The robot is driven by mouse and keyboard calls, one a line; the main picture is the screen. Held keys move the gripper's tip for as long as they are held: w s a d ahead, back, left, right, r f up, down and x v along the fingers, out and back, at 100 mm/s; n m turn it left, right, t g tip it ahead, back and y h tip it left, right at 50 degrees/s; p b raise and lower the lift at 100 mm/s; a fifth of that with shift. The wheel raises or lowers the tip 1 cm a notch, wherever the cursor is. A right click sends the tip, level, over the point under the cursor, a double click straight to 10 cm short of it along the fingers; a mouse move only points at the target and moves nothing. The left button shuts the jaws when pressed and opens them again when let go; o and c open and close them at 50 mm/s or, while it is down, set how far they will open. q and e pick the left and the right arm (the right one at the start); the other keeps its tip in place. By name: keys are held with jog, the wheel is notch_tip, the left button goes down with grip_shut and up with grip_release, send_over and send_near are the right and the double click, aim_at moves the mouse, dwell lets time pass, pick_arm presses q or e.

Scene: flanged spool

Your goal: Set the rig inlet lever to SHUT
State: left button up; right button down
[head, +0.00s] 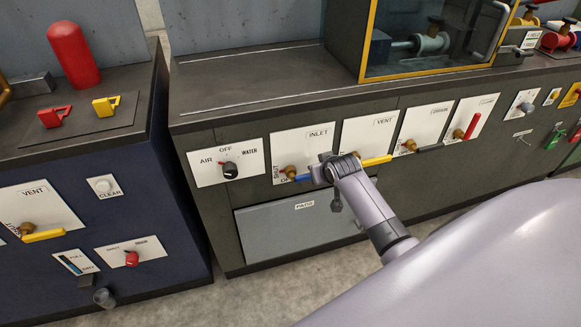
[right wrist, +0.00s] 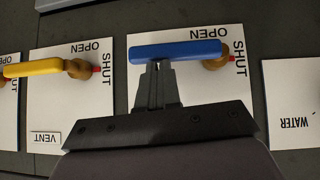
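The blue inlet lever (head: 303,177) is on the white INLET panel (head: 318,135); its handle lies roughly level, pointing right from its brass pivot (head: 291,172). In the right wrist view, which is upside down, the blue lever (right wrist: 175,50) runs left from the pivot (right wrist: 215,62), with SHUT beside the pivot and OPEN above it. My right gripper (right wrist: 157,72) has its fingers close together at the handle's lower edge, at or touching it; the handle hides the tips. In the head view my right wrist (head: 340,168) covers part of the lever. My left gripper is out of view.
The yellow vent lever (head: 376,161) is just right of my right wrist. The AIR/OFF/WATER knob (head: 230,170) is to the left. A grey drawer (head: 285,235) lies below. A separate navy cabinet (head: 150,205) stands at left. Bare floor shows in front.

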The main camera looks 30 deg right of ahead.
pick_arm(q)
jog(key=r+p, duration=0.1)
jog(key=p, duration=0.1)
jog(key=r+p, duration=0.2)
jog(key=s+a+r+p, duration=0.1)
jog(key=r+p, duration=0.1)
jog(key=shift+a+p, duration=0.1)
jog(key=shift+p, duration=0.2)
pick_arm(e)
jog(key=w+d+r+v, duration=0.1)
jog(key=r+v, duration=0.1)
jog(key=v, duration=1)
jog(key=shift+r, duration=0.3)
jog(key=shift+w, duration=0.15)
pick_arm(q)
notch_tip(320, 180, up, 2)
jog(key=shift+p, duration=0.95)
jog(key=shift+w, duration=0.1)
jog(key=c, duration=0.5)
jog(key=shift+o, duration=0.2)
pick_arm(e)
jog(key=s+a+f+n+t+y, duration=0.1)
jog(key=s+a+f+n+y, duration=0.1)
jog(key=s+a, duration=0.7)
jog(key=s+a+f+n+y, duration=0.2)
jog(key=s+a+f, duration=0.2)
jog(key=s+a, duration=0.5)
jog(key=shift+s+f+t+y, duration=0.35)
jog(key=shift+s+t+y, duration=0.05)
jog(key=shift+s, duration=0.6)
